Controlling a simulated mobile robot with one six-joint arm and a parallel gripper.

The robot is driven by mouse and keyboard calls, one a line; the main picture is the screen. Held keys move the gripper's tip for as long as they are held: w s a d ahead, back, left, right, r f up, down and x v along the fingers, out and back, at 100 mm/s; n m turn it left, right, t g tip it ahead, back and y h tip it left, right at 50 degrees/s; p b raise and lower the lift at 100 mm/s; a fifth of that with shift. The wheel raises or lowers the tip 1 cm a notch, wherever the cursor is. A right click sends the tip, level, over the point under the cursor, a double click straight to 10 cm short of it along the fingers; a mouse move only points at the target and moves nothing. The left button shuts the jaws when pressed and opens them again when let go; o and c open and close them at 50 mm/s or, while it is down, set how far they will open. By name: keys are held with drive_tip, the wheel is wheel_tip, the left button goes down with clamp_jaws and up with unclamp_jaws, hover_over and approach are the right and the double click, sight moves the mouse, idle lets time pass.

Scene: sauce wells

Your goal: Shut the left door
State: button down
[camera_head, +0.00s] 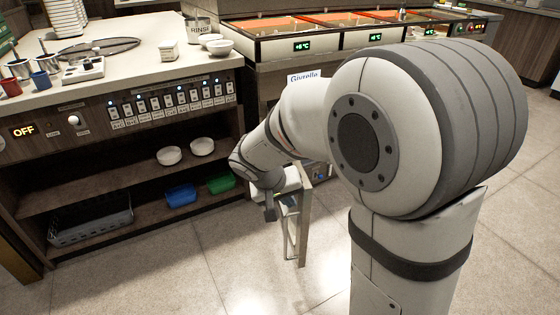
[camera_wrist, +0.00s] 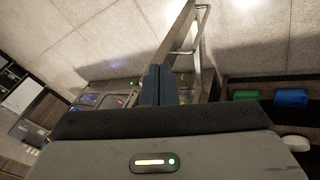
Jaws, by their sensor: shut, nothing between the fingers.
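The left door (camera_head: 304,228) stands open under the refrigerated counter, swung out toward me and seen nearly edge-on. My arm hides its hinge side and part of the cabinet. In the wrist view the door (camera_wrist: 174,40) runs up from the fingers, with a metal bar handle (camera_wrist: 203,28) on its right side. My gripper (camera_head: 270,213) is shut and empty, on the left side of the door in the head view. In the wrist view the closed fingers (camera_wrist: 158,84) overlap the near part of the door; I cannot tell whether they touch it.
At the left, a wooden counter has open shelves with a blue tub (camera_head: 181,195), a green tub (camera_head: 221,183), white bowls (camera_head: 201,146) and a grey basket (camera_head: 91,220). The refrigerated counter (camera_head: 300,45) with sauce wells stands behind my arm. The tiled floor (camera_head: 225,265) in front is clear.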

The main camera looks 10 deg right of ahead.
drive_tip(key=w+a+t+p, duration=0.1)
drive_tip(key=w+a+t, duration=0.1)
drive_tip(key=w+a, duration=0.25)
drive_tip(key=b, duration=0.4)
approach(300, 197)
drive_tip(key=shift+h, duration=0.3)
drive_tip(key=shift+x, duration=2.1)
drive_tip(key=shift+a+f, duration=0.1)
drive_tip(key=shift+a, duration=0.05)
